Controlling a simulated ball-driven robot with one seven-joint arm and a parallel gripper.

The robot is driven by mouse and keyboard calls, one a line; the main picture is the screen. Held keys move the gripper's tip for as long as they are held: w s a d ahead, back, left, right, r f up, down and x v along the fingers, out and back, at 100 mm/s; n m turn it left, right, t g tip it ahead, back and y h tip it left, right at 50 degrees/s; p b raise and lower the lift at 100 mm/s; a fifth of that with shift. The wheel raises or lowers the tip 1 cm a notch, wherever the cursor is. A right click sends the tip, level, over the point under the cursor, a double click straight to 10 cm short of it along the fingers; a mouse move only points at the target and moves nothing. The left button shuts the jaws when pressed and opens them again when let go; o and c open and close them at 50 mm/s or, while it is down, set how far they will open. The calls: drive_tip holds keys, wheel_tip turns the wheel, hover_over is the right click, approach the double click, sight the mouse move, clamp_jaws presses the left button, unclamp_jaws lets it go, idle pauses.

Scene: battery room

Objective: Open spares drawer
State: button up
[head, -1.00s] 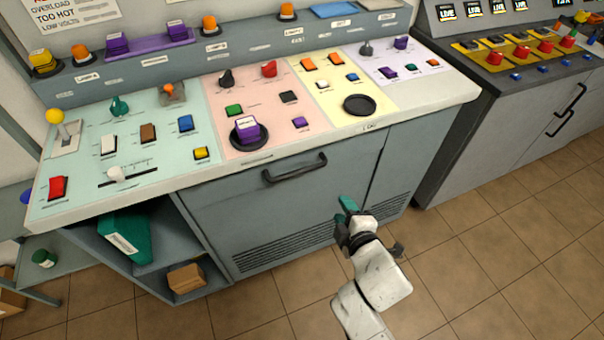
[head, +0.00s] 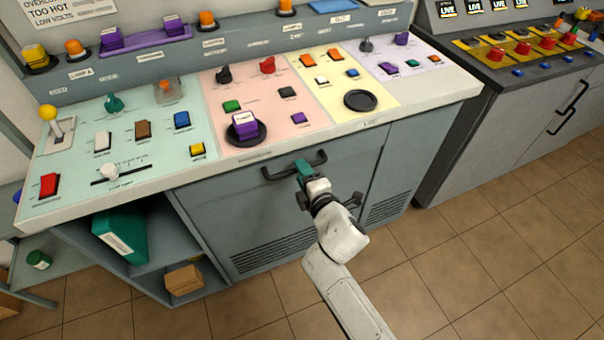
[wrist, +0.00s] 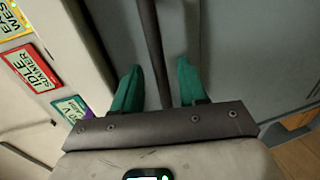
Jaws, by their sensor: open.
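The spares drawer front (head: 235,196) is grey and sits shut under the console top. Its dark bar handle (head: 282,171) runs across near the upper edge, partly hidden by my gripper (head: 303,167). In the wrist view the handle bar (wrist: 154,50) runs between the two green fingers of my gripper (wrist: 157,85). The fingers are apart, with a gap to the bar on each side.
The console top (head: 330,133) with buttons and switches overhangs just above the handle. An open shelf at left holds a green binder (head: 122,232) and a cardboard box (head: 184,279). The tiled floor (head: 470,260) at right is clear.

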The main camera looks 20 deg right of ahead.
drive_tip(key=shift+w+f, duration=0.1)
drive_tip(key=shift+w, duration=0.55)
drive_tip(key=shift+c, duration=0.4)
clamp_jaws()
